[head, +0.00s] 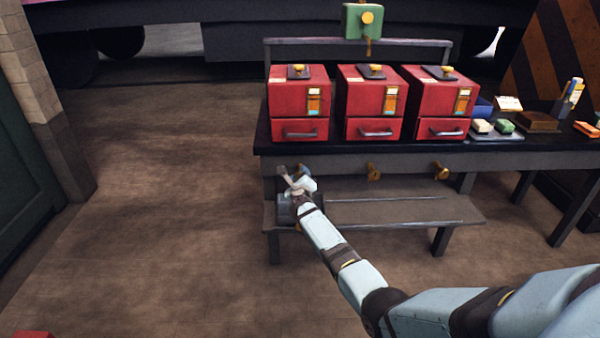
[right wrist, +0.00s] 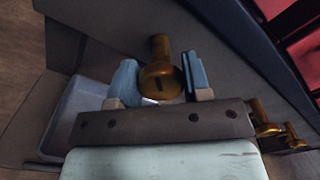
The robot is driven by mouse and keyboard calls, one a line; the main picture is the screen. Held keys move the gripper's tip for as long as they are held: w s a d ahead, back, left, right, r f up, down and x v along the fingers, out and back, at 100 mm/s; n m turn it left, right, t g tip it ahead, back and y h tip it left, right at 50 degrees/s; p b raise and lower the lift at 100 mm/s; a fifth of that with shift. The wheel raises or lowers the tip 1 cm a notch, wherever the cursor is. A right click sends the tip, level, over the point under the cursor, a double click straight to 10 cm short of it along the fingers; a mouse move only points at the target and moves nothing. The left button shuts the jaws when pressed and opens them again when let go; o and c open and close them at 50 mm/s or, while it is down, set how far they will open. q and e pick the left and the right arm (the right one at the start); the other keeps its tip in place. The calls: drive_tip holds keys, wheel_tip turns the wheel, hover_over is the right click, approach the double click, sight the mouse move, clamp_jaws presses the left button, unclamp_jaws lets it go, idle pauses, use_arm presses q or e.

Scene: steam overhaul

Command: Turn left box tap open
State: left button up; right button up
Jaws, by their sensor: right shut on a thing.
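The left red box (head: 298,93) stands on the bench, above the tap that my right gripper (head: 294,178) is at. In the right wrist view the left box tap (right wrist: 160,82) is a brass knob with a dark slot, on a stem out of the grey bench front. The two blue fingers of the right gripper (right wrist: 161,83) are at either side of the knob and shut on it. In the head view the gripper mostly hides this tap. My left gripper is not in view.
The middle tap (head: 374,172) and right tap (head: 441,171) stick out of the bench front, to the right. The middle red box (head: 371,95) and right red box (head: 440,95) stand above. A low shelf (head: 400,209) lies below. Open floor is at left.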

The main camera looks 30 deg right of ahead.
drive_tip(key=shift+n, duration=0.5)
drive_tip(key=n+p, duration=0.2)
drive_tip(key=n, duration=0.1)
drive_tip(key=shift+a+n, duration=0.1)
drive_tip(key=shift+n, duration=0.2)
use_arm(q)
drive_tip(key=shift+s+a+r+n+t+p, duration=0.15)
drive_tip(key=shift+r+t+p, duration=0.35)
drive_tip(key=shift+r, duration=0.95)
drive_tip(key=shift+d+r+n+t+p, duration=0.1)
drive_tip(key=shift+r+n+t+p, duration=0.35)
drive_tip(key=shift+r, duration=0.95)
use_arm(e)
drive_tip(key=shift+f+n, duration=0.2)
drive_tip(key=shift+n, duration=1.9)
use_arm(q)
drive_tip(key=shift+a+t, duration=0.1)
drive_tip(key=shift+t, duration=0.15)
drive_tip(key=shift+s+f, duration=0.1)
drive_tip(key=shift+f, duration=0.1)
use_arm(e)
drive_tip(key=o, duration=0.9)
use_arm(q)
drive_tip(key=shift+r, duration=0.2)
